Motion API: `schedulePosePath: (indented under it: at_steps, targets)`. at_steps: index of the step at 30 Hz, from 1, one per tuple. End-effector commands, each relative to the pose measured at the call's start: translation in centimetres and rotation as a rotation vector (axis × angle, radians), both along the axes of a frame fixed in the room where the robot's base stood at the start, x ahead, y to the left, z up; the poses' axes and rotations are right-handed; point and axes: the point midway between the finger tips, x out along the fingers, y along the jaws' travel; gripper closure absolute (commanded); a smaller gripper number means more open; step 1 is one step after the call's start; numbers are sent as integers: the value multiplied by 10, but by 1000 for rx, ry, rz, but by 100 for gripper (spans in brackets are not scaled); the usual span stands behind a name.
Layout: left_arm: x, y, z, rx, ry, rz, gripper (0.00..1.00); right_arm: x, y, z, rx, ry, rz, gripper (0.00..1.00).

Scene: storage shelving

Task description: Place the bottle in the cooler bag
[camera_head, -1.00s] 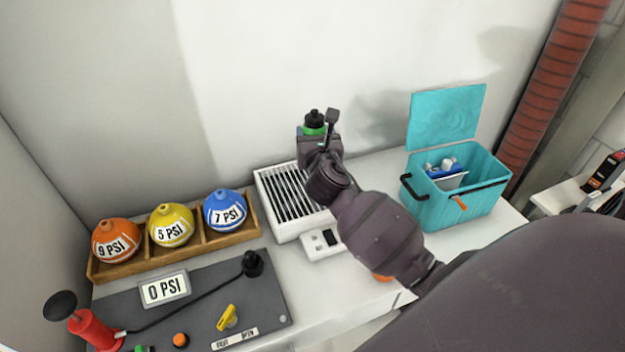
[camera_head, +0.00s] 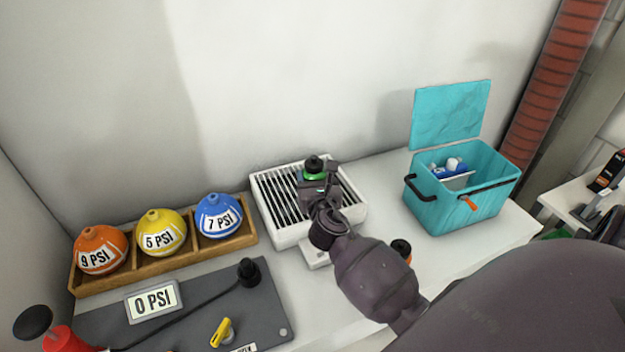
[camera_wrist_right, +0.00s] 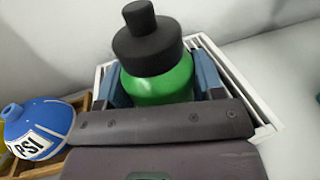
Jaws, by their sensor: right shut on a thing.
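The bottle (camera_head: 313,168) is green with a black cap and a narrow spout. It is upright between the fingers of my right gripper (camera_head: 318,188), over the white slatted rack. In the right wrist view the bottle (camera_wrist_right: 158,80) sits between the two blue finger pads, and the gripper is shut on it. Its lower part is hidden by the gripper. The cooler bag (camera_head: 456,212) is a turquoise box at the right of the table, with its lid (camera_head: 450,115) standing open. A white and blue item (camera_head: 452,172) lies inside it. My left gripper is not in view.
The white slatted rack (camera_head: 268,208) is under the right gripper. Orange, yellow and blue PSI balls (camera_head: 219,215) sit in a wooden tray at the left, behind a grey gauge panel (camera_head: 190,310). A black-and-orange object (camera_head: 401,248) stands beside my right arm.

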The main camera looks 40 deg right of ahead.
Motion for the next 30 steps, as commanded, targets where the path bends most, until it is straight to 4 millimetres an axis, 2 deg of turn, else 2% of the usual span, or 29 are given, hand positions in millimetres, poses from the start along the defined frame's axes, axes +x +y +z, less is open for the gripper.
schedulePosePath:
  at_steps: [5, 11, 12, 17, 27, 30]
  targets:
    - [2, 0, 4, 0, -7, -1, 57, 1, 0, 3, -1, -4, 1, 70]
    - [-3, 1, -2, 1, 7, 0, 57, 0, 0, -1, -1, -3, 0, 70]
    - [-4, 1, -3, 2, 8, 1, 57, 0, 0, -2, -1, -2, 0, 37]
    - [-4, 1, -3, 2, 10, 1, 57, 0, 0, -1, 0, -2, 0, 13]
    - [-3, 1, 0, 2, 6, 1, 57, 0, 0, 3, 0, -4, 0, 13]
    - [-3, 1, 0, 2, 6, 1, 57, -8, 4, 2, 0, -1, 0, 13]
